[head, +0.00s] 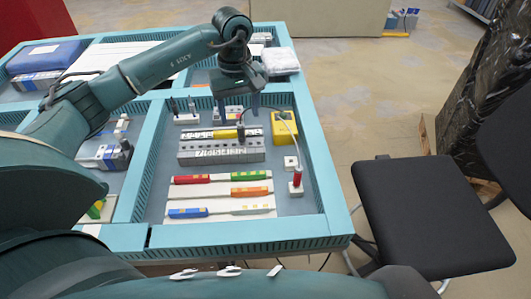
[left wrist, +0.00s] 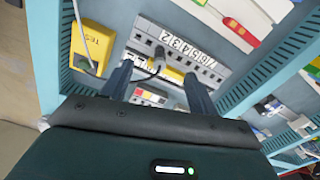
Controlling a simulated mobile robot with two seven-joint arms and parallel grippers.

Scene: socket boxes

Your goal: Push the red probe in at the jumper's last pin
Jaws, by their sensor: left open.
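The red probe (head: 297,179) stands upright in a small white holder at the right of the compartment. A pale cable runs from it to the yellow tester box (head: 284,127), which also shows in the left wrist view (left wrist: 92,43). A yellow strip (head: 226,133), perhaps the jumper, lies along the grey terminal block (head: 225,152). A black probe (head: 241,132) stands at the strip; a black plug with a cable (left wrist: 156,64) shows in the wrist view. My left gripper (head: 239,106) is open and empty above the strip. The jumper's last pin cannot be made out. My right gripper is not in view.
Teal compartment walls (head: 320,170) border the area. A small white socket (head: 291,162) stands behind the red probe. A black chair (head: 430,215) stands right of the table.

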